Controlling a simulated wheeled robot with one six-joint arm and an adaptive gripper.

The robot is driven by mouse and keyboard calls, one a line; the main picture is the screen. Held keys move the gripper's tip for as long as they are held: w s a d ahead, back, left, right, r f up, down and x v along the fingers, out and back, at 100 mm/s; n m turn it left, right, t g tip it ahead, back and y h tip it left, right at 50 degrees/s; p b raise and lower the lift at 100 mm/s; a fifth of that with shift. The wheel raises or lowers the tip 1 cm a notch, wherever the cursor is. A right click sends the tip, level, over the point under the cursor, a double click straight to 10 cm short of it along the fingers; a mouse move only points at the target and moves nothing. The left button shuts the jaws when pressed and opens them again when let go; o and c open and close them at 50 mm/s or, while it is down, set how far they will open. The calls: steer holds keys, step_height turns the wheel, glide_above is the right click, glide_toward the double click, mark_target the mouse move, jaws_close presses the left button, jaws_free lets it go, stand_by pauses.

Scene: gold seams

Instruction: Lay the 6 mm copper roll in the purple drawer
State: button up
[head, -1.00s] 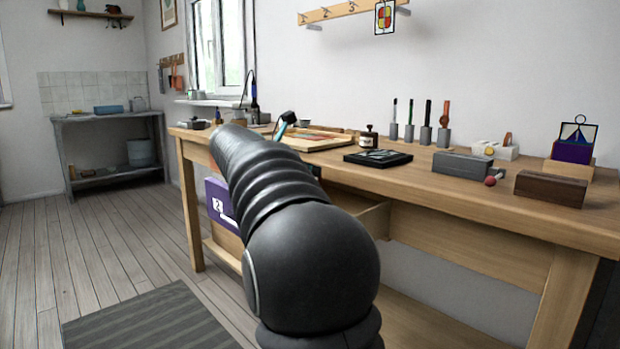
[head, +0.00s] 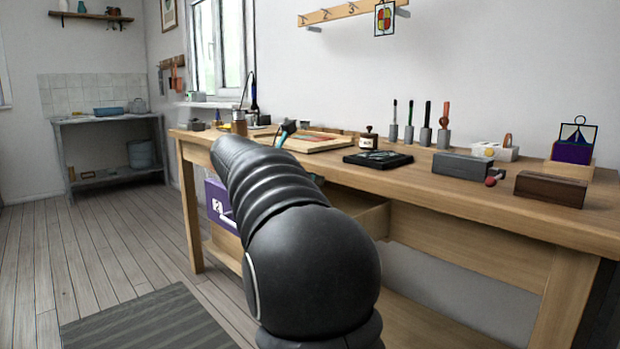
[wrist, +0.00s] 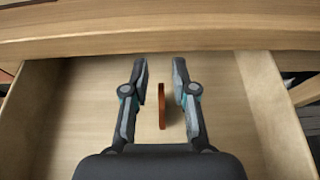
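In the wrist view a thin copper-orange roll (wrist: 161,106) stands on edge between the two fingers of my gripper (wrist: 160,82). The fingers are open, with a gap on each side of the roll. Below them is the bare wooden inside of a pulled-out drawer (wrist: 75,125). I cannot tell whether the roll touches the drawer floor. In the head view a purple panel (head: 217,208) with a white 2 shows under the bench, left of my arm. A wooden drawer side (head: 372,220) shows right of my arm. My arm hides the gripper and most of the drawer there.
The bench edge (wrist: 150,32) crosses the top of the wrist view above the drawer. The drawer's right wall (wrist: 272,105) stands close by. On the bench (head: 420,190) are a black tray (head: 365,160), a grey block (head: 458,165) and a dark wooden block (head: 550,187).

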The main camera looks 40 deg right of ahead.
steer(key=shift+r, duration=0.5)
steer(key=p+v, duration=0.2)
steer(key=v, duration=1)
